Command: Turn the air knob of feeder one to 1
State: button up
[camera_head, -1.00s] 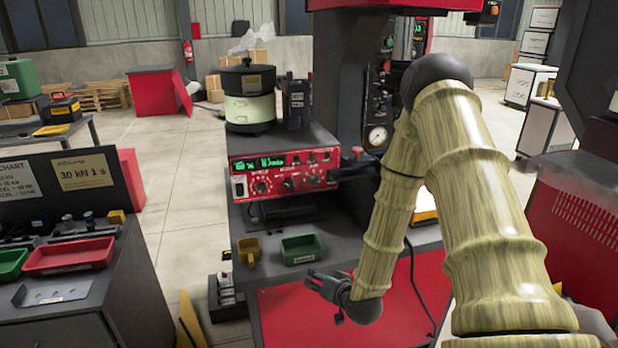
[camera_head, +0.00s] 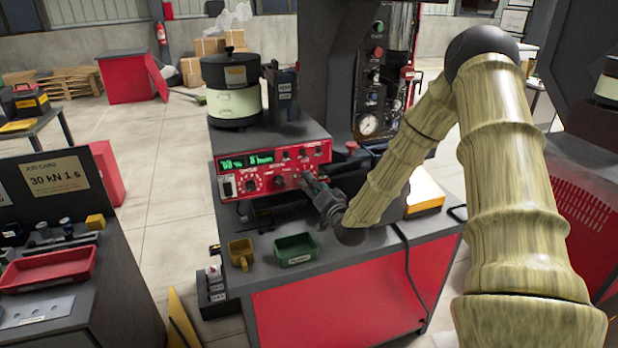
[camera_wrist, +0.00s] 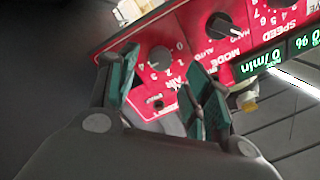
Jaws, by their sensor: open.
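The feeder's red control panel (camera_head: 228,189) faces me under the bowl and has a lit green display. In the wrist view the panel appears upside down. There the grey AIR knob (camera_wrist: 160,58) shows between and beyond the fingertips, with a number scale around it. I cannot tell clearly which number its pointer marks. My gripper (camera_wrist: 165,85) is open, its two teal fingers on either side of the AIR lettering, apparently short of the knob. In the head view my gripper (camera_head: 312,186) is at the right part of the panel and hides the knob there.
The black MODE knob (camera_wrist: 222,27) and the SPEED knob (camera_wrist: 284,3) sit beside the AIR knob. A green tray (camera_head: 297,250) and a yellow cup (camera_head: 241,254) stand on the bench below the panel. A dark column (camera_head: 330,80) rises behind.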

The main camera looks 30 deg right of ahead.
jog(key=shift+w+d+p, duration=0.15)
jog(key=shift+w+d, duration=0.05)
jog(key=shift+w, duration=0.6)
jog(key=shift+w+d+p, duration=0.15)
jog(key=shift+w+p, duration=0.05)
jog(key=shift+w, duration=0.55)
jog(key=shift+w+d+p, duration=0.15)
jog(key=shift+w+d, duration=0.05)
jog(key=shift+w, duration=0.6)
jog(key=shift+r, duration=0.1)
jog(key=c, duration=1)
